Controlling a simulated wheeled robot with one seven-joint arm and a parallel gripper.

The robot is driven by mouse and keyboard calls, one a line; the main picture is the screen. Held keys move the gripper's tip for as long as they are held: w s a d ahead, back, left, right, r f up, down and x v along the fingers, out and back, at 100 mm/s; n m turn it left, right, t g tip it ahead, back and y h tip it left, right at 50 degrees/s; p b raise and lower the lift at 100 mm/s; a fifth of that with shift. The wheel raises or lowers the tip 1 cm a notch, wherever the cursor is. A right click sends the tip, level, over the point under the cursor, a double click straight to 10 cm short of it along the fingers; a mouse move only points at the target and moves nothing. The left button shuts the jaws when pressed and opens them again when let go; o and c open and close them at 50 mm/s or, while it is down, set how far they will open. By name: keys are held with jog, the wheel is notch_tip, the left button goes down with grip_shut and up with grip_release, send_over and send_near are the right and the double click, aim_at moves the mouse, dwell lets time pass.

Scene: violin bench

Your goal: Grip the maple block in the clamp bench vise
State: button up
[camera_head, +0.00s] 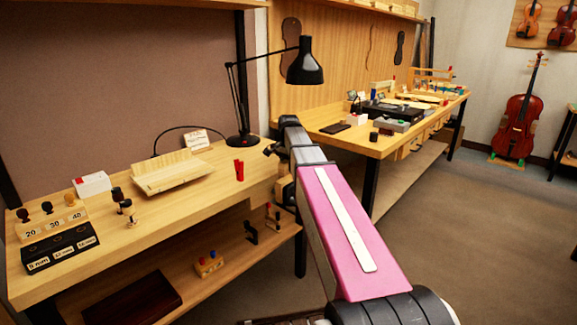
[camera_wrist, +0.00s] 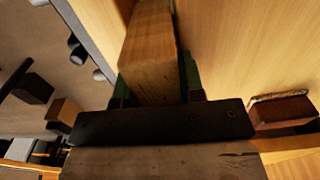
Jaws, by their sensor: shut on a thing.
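My gripper (camera_wrist: 156,90) shows in the wrist view with green-lined fingers on both sides of a pale wooden block, the maple block (camera_wrist: 150,48), and is shut on it. A dark bar with small screws (camera_wrist: 160,123) crosses just below the fingers, with a broad wooden piece (camera_wrist: 165,163) under it. I cannot tell whether these belong to the vise, or whether the block touches them. In the head view my arm reaches the right end of the near bench (camera_head: 215,175). The arm hides the fingers there, and no vise can be made out clearly.
A black desk lamp (camera_head: 305,65) stands close behind my wrist. A wooden stand (camera_head: 172,172), a red item (camera_head: 239,170) and labelled weight blocks (camera_head: 60,245) are on the near bench. A second bench (camera_head: 345,140) with tools is behind. The floor (camera_head: 480,235) at right is clear.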

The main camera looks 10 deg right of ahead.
jog(key=shift+f, duration=0.15)
jog(key=o, duration=1.1)
notch_tip(320, 180, up, 11)
jog(key=shift+f, duration=0.1)
